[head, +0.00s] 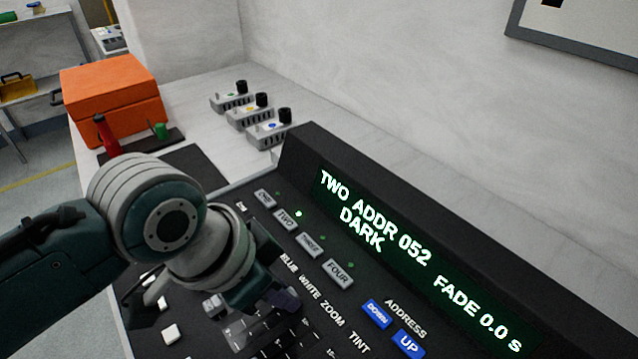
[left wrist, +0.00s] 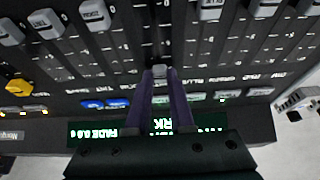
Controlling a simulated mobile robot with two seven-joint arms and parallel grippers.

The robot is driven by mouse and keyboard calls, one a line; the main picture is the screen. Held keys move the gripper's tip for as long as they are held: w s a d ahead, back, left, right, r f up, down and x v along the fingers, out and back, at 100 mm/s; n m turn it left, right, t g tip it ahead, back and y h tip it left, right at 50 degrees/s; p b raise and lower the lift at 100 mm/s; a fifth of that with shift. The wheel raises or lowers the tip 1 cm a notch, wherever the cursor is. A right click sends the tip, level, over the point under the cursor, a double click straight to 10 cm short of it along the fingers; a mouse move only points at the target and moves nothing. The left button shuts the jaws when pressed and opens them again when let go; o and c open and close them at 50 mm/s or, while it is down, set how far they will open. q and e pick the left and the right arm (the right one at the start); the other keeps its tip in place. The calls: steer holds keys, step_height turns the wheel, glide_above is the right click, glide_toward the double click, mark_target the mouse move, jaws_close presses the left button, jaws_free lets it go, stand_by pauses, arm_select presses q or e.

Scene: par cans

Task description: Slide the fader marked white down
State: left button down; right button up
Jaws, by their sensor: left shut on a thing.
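The lighting console (head: 262,180) has a row of faders under printed labels. In the head view my left gripper (head: 285,303) is low over the fader area, just below the WHITE label (head: 310,287). It hides the fader under it there. In the left wrist view its purple fingers (left wrist: 160,95) are shut on a small grey fader cap (left wrist: 160,72). This cap is close to the label row, between the BLUE and ZOOM columns, so it appears to be the white fader. Other caps, such as one grey cap (left wrist: 95,14), sit far from the labels. My right gripper is not in view.
The display (head: 400,245) reads TWO ADDR 052, DARK, FADE 0.0 s. Buttons ONE to FOUR (head: 310,245) and blue DOWN and UP buttons (head: 408,343) are close to the gripper. An orange box (head: 112,100) and several small knobbed units (head: 248,113) stand behind.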

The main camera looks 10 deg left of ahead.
mark_target(233, 339)
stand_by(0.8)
arm_select(q)
steer(key=s+a+p, duration=0.1)
steer(key=s, duration=0.1)
steer(key=s+a+p, duration=0.3)
steer(key=s+p, duration=0.1)
steer(key=shift+s+a+r, duration=0.1)
steer(key=shift+a+r, duration=0.05)
steer(key=shift+a, duration=0.25)
steer(key=shift+s+a+p, duration=0.2)
steer(key=shift+s+p, duration=0.05)
steer(key=shift+p, duration=0.05)
steer(key=c, duration=0.8)
jaws_free()
steer(key=shift+o, duration=0.2)
